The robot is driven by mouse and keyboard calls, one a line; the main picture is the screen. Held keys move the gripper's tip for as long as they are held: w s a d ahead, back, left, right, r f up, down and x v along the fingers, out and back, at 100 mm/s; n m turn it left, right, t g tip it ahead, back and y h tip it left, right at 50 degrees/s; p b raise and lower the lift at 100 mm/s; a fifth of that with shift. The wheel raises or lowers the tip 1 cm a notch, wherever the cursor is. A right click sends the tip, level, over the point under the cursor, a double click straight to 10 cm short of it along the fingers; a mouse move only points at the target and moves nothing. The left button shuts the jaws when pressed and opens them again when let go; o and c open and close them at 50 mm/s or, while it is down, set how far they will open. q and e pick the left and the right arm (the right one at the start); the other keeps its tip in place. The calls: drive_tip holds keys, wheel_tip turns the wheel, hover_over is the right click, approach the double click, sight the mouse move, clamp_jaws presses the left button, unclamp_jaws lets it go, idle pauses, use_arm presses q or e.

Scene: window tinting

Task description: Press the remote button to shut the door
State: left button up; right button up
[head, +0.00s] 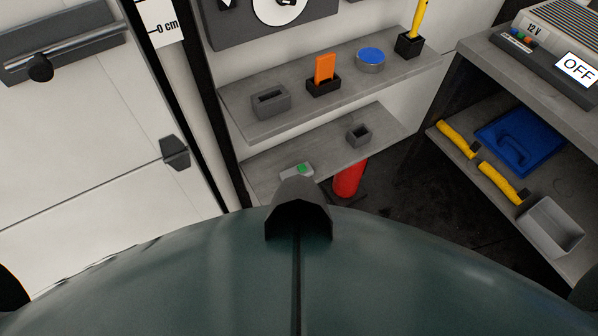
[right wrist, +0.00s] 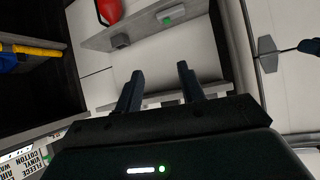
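The remote (head: 296,173), a small pale box with a green button (head: 302,168), lies on the lower grey shelf (head: 270,172) in the head view. It also shows near the top of the right wrist view (right wrist: 172,15). My right gripper (right wrist: 158,78) is open, its two dark fingers apart with nothing between them. The remote appears beyond the fingertips and apart from them. My left gripper is not in view. A white panel (head: 70,140) with a dark bar and black fittings stands at left in the head view; I cannot tell whether it is the door.
The upper shelf (head: 350,88) carries a grey holder (head: 270,100), an orange tool (head: 324,68) and a blue-topped tin (head: 370,58). A red cylinder (head: 349,178) stands below. A side bench (head: 475,45) at right holds a power unit marked OFF.

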drive_tip(key=shift+w+r, duration=0.15)
drive_tip(key=shift+w, duration=0.05)
drive_tip(key=shift+c, duration=0.3)
drive_tip(key=c, duration=0.8)
drive_tip(key=shift+s, duration=0.25)
drive_tip(key=shift+w, duration=0.25)
idle(0.6)
